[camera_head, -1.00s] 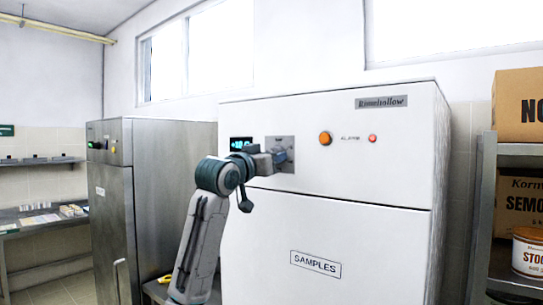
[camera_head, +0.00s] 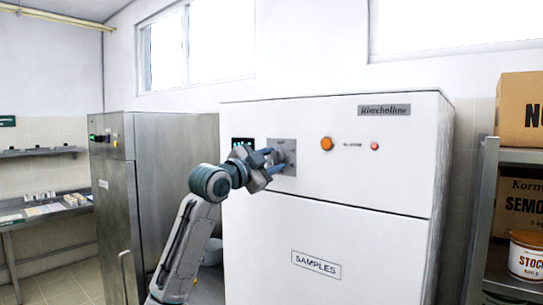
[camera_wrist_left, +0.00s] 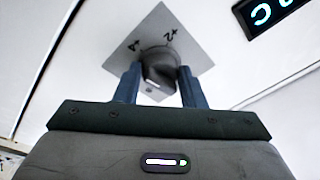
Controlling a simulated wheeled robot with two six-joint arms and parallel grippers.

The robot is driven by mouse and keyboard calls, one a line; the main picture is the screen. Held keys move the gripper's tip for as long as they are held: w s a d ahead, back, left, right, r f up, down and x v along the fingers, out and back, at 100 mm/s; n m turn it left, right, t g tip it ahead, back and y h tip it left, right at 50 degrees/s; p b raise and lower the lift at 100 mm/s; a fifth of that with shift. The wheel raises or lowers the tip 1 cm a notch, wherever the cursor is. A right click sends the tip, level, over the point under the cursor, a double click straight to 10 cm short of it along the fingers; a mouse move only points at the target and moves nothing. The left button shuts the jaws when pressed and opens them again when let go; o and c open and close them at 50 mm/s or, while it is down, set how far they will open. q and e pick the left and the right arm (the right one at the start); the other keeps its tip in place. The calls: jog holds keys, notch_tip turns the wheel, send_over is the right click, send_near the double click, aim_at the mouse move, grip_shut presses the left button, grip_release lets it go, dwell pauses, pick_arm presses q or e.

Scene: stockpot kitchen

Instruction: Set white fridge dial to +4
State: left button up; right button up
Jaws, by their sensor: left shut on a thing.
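The white fridge (camera_head: 340,190) stands in the middle of the head view. A square grey dial plate (camera_head: 289,144) is on its upper front, beside a small dark display (camera_head: 243,143). In the left wrist view the round dark dial (camera_wrist_left: 157,68) sits on the plate (camera_wrist_left: 152,20), with a small white mark on its rim. Printed numbers near it look like +2 and a 4. My left gripper (camera_head: 276,160) reaches the plate, and its two blue fingers (camera_wrist_left: 157,85) are shut on opposite sides of the dial. The head view does not show the dial setting clearly. My right gripper is out of view.
An orange knob (camera_head: 326,143) and a red light (camera_head: 374,146) are right of the plate. A SAMPLES label (camera_head: 316,264) is on the lower door. A steel fridge (camera_head: 170,190) stands left. A shelf with boxes (camera_head: 520,110) stands right.

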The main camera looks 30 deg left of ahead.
pick_arm(q)
jog(key=shift+r+m+p, duration=0.15)
jog(key=shift+m+p, duration=0.15)
jog(key=shift+m, duration=0.4)
jog(key=o, duration=1)
jog(key=shift+s+a+f, duration=0.1)
jog(key=shift+s+f, duration=0.15)
jog(key=shift+s+a+f+b, duration=0.25)
jog(key=shift+s+b, duration=0.85)
jog(key=shift+s, duration=0.6)
jog(key=shift+s+a+f+b, duration=0.1)
jog(key=shift+s+a+b, duration=0.15)
jog(key=shift+s+b, duration=1.15)
jog(key=shift+s+a+f+b, duration=0.25)
jog(key=shift+s+b, duration=0.6)
jog(key=shift+s, duration=1.1)
